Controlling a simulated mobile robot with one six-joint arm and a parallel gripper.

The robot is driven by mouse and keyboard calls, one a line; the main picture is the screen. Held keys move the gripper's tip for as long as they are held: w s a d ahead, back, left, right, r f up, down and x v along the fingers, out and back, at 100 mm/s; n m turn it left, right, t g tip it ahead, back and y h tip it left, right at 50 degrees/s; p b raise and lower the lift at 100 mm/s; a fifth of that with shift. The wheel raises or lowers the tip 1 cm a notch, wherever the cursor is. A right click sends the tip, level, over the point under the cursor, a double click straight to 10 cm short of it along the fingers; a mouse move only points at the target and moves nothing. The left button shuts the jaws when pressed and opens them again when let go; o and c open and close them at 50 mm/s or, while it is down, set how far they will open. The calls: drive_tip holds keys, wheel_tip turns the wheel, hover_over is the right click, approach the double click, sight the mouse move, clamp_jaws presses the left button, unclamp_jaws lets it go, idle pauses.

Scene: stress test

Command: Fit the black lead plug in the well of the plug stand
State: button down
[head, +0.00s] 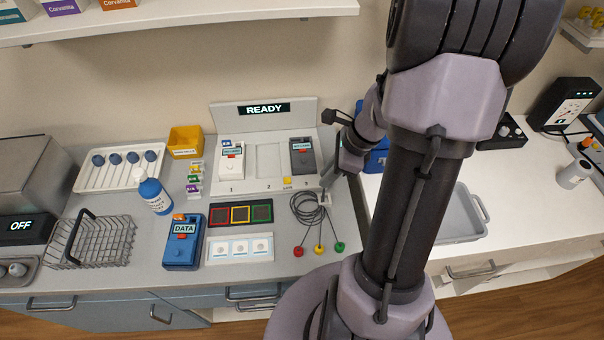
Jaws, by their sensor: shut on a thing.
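My gripper (327,181) is small in the head view, pointing down at the right end of the grey counter. It is shut on what appears to be the black lead plug, which is too small and too covered to make out. The dark coiled lead (307,208) lies just below and left of it, with leads running to red, yellow and green ends. A small pale block, perhaps the plug stand (329,198), is right under the gripper. Its well does not show clearly, and I cannot tell whether the plug touches it.
A dock panel (267,163) with a READY sign, holding a white and a dark module, stands behind left. A grey tray (464,218) lies right of my arm.

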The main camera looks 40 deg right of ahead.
drive_tip(key=shift+s+d+f+b, duration=0.1)
drive_tip(key=shift+f+b, duration=1.05)
drive_tip(key=shift+f, duration=0.15)
drive_tip(key=shift+d+f+b, duration=0.1)
drive_tip(key=shift+f+b, duration=1.05)
drive_tip(key=shift+f, duration=0.1)
drive_tip(key=shift+f+b, duration=1)
drive_tip(key=shift+f, duration=0.15)
drive_tip(key=c, duration=1.7)
unclamp_jaws()
drive_tip(key=shift+r, duration=0.2)
drive_tip(key=shift+r+p, duration=1.9)
drive_tip(key=shift+p, duration=0.05)
